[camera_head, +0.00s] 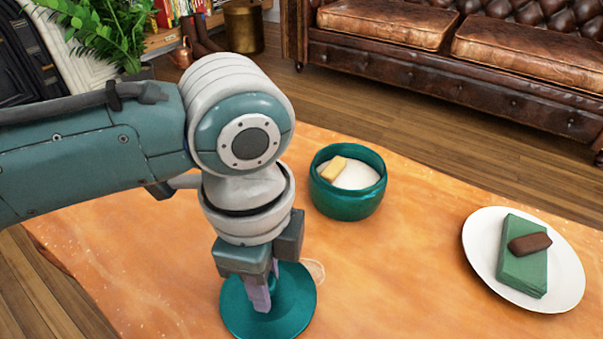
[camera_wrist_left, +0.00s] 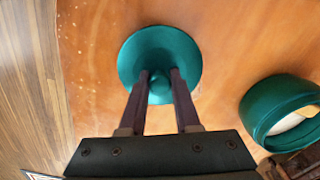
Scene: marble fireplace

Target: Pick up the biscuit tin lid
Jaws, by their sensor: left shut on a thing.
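The biscuit tin lid (camera_head: 299,298) is a round teal disc at the near side of the orange-topped table. In the left wrist view the lid (camera_wrist_left: 160,45) shows with a small round knob at its middle. My left gripper (camera_head: 261,303) reaches down over the lid from above. In the left wrist view its two fingers (camera_wrist_left: 160,82) are closed on either side of the knob. Whether the lid rests on the table or is slightly raised, I cannot tell. The teal tin (camera_head: 340,205) stands open behind it, with a yellowish biscuit (camera_head: 334,169) on its pale contents. My right gripper is not in view.
A white plate (camera_head: 478,249) at the right holds a folded green napkin (camera_head: 520,272) with a brown bar (camera_head: 530,243) on it. A small pale round thing (camera_head: 316,271) lies beside the lid. The table (camera_head: 410,255) between tin and plate is clear. A leather sofa stands behind.

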